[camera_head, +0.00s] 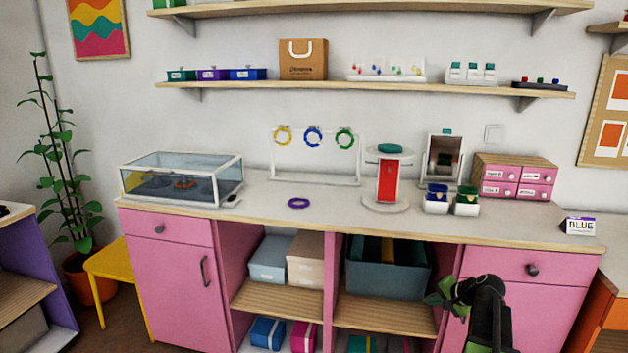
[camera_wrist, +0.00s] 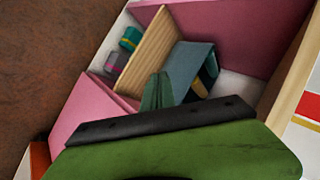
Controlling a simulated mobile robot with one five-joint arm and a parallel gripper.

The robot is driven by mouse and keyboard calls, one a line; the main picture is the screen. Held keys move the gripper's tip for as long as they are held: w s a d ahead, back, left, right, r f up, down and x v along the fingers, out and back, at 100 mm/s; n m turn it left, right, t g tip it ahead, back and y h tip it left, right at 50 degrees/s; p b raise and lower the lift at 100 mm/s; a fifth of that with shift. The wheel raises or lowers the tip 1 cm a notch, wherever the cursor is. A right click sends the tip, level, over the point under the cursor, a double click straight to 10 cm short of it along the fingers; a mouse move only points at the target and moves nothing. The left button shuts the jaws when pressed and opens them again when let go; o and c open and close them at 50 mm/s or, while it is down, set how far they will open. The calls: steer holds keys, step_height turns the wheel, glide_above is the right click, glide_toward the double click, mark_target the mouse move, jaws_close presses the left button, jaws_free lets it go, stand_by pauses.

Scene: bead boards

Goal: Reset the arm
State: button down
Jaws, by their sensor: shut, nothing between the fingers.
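My gripper (camera_head: 437,299) is at the lower right in the head view, in front of the pink cabinet (camera_head: 187,285). Its green fingers point left, toward the open shelves. In the wrist view the green fingers (camera_wrist: 158,92) are together and hold nothing. My dark wrist hides part of the right drawer and the door area below it. Nothing touches the fingers in either view.
A blue-grey bin (camera_head: 385,280) sits in the open shelf near my gripper. A yellow stool (camera_head: 115,265) stands left.

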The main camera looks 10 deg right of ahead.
steer(key=s+a+f+n+g+y, duration=0.1)
steer(key=a+f+n+g, duration=0.15)
steer(key=a, duration=0.85)
steer(key=a+f+n+g, duration=0.2)
steer(key=a+n, duration=0.2)
steer(key=a, duration=0.8)
steer(key=s+a+f+n+g+h, duration=0.1)
steer(key=s+a+n+g, duration=0.15)
steer(key=s+a, duration=0.4)
steer(key=s+a+f+n+g+h, duration=0.2)
steer(key=s+a+n, duration=0.1)
steer(key=a, duration=0.7)
step_height(320, 180, up, 20)
steer(key=p, duration=1.9)
steer(key=shift+w+f, duration=0.15)
steer(key=shift+w, duration=0.05)
